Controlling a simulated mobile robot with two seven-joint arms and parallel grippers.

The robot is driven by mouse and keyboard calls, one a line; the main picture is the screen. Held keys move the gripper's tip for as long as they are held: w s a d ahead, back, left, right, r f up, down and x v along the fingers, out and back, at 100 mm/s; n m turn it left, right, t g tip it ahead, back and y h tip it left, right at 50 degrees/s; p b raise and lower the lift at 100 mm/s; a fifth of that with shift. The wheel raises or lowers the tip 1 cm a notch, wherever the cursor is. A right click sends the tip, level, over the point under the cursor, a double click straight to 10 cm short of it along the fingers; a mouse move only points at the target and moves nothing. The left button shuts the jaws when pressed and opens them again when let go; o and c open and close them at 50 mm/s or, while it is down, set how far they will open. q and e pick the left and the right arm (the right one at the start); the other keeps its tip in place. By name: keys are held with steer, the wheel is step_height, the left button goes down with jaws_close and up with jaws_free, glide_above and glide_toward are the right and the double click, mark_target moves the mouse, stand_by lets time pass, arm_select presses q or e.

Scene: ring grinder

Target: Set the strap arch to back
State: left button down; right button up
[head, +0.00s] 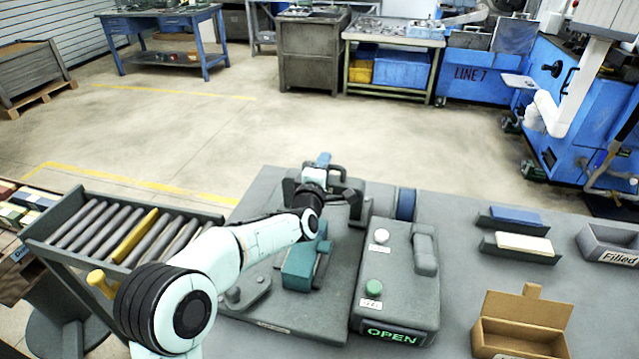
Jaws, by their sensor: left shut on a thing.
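My left arm reaches from the lower left over the grinder base (305,318). My left gripper (338,186) is at the back of the base and is shut on a dark, arch-shaped part, which I take for the strap arch (356,206). The gripper hides much of the arch, so its exact setting is hard to tell. A teal block (300,265) stands on the base in front of the gripper, partly behind my arm. My right gripper is not in view.
A grey control box (400,275) with a green button (374,287) and a lit OPEN sign (391,334) stands right of the base. A roller rack (120,228) is at left. Two holders, an open cardboard box (520,335) and a Filled bin (612,245) lie right.

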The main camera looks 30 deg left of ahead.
arm_select(q)
steer(key=x, duration=0.3)
steer(key=shift+w+r, duration=0.1)
steer(key=shift+r, duration=0.05)
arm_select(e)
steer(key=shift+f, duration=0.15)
arm_select(q)
steer(key=c, duration=1.2)
jaws_free()
steer(key=shift+o, duration=0.6)
steer(key=shift+w, duration=0.2)
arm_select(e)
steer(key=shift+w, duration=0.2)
arm_select(q)
steer(key=shift+s, duration=0.1)
steer(key=b+v, duration=0.2)
steer(key=v, duration=1.1)
steer(key=shift+s, duration=0.1)
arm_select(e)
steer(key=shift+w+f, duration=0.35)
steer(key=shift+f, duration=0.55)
